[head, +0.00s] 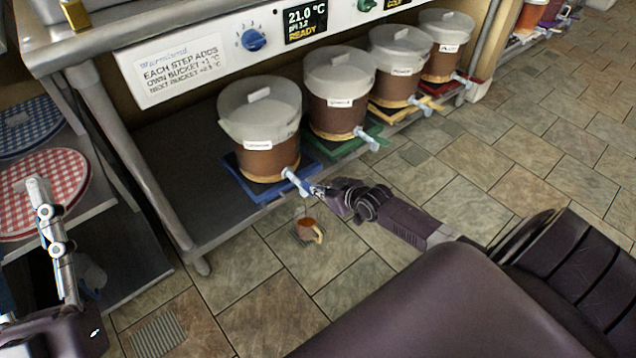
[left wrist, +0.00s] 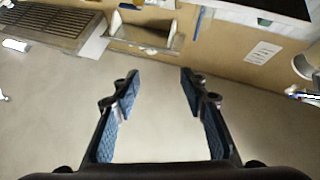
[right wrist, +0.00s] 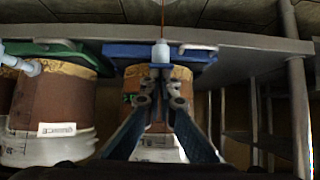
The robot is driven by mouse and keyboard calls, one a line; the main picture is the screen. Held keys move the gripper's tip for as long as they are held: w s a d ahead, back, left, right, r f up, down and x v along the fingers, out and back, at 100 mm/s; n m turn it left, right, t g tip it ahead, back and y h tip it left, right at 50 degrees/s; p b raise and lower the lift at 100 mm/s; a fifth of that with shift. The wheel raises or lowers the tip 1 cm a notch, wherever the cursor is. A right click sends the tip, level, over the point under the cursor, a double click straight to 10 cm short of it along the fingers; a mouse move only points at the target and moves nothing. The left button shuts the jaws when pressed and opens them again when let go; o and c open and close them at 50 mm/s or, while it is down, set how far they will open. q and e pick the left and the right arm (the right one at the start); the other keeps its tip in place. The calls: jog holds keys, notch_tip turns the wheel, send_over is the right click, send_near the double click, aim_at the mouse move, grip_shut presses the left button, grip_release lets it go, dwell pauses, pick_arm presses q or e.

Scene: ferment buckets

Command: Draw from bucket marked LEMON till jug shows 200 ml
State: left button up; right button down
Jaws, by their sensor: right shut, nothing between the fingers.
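A lidded bucket of brown liquid (head: 266,163) stands on a blue mat at the shelf's front; its white label is too blurred to read. Its pale tap (head: 298,182) juts over the edge and shows in the right wrist view (right wrist: 161,53). My right gripper (head: 330,191) is shut and empty at the tap, fingertips close to it; contact is unclear. A thin brown stream (right wrist: 162,14) runs from the tap. A small jug (head: 307,229) with orange-brown liquid stands below on the floor; its marks are unreadable. My left gripper (left wrist: 158,82) is open and empty.
Several similar buckets line the shelf, including one on a green mat (head: 338,100). A panel above has a blue knob (head: 253,39) and a display (head: 305,20). A metal leg (head: 130,150) stands left of the shelf. The tiled floor (head: 440,150) is clear to the right.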

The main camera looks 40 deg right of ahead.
pick_arm(q)
jog(key=shift+w+d+f+g, duration=0.1)
jog(key=shift+w+f+g, duration=0.65)
jog(key=shift+f, duration=0.3)
pick_arm(e)
jog(key=shift+r, duration=0.2)
pick_arm(q)
jog(key=shift+w+p, duration=0.1)
jog(key=shift+p, duration=0.2)
notch_tip(320, 180, down, 20)
jog(key=a+f+g+y+p, duration=0.15)
jog(key=g+y+p, duration=0.25)
jog(key=g, duration=0.7)
jog(key=s+a+f+g+y+p, duration=0.1)
jog(key=s+a+f+g+p, duration=0.1)
jog(key=s, duration=0.6)
jog(key=s+a+f+n+g+y+p, duration=0.1)
jog(key=s+a+f+g+p, duration=0.2)
jog(key=s+f+g, duration=0.3)
jog(key=shift+s+a+g, duration=0.45)
jog(key=shift+s+a, duration=0.2)
jog(key=shift+s, duration=0.6)
pick_arm(e)
jog(key=s+r, duration=0.5)
jog(key=r, duration=0.7)
jog(key=shift+s+d, duration=0.25)
jog(key=shift+s, duration=0.05)
